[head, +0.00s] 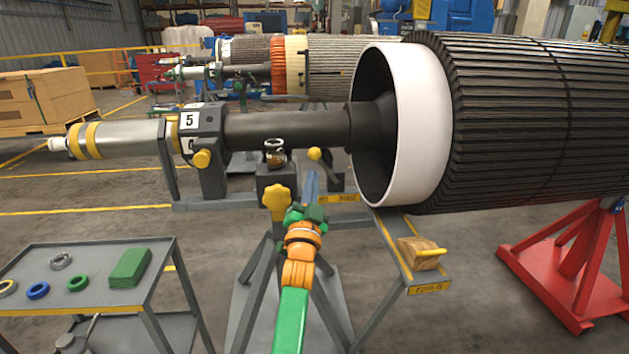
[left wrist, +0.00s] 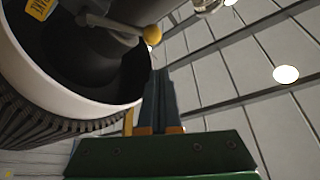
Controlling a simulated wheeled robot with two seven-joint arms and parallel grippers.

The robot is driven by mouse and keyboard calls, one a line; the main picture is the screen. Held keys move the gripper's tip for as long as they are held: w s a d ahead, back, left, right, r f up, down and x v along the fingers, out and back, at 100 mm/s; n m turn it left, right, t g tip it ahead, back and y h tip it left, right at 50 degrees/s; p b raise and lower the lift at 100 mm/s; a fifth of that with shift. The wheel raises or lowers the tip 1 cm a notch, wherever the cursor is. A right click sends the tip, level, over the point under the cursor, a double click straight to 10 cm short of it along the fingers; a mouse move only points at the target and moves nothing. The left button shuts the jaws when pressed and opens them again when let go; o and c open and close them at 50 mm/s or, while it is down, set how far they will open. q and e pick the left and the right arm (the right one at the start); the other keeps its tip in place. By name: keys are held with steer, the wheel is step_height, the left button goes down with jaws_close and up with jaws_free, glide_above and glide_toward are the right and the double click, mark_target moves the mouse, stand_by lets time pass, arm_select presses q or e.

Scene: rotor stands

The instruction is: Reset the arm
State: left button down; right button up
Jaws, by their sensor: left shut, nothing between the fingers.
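My left arm, green with orange joints, reaches up from the bottom middle of the head view. Its gripper (head: 312,180) points away from me below the dark rotor shaft (head: 285,129), to the left of the rotor's white end ring (head: 424,125). The slim blue-grey fingers are together and empty; they also show in the left wrist view (left wrist: 160,90). There the white end ring (left wrist: 75,122) fills the left side and a yellow ball knob (left wrist: 153,35) on a lever is above the fingers. My right gripper is not in view.
A yellow star knob (head: 276,198) on the grey stand is just left of the gripper. A platform with a wooden block (head: 420,252) lies to the right. A grey cart (head: 95,318) with rings and a green block stands at left. A red stand (head: 575,260) is at right.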

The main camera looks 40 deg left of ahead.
arm_select(q)
steer(key=shift+w+a+f, duration=0.35)
steer(key=shift+w, duration=0.1)
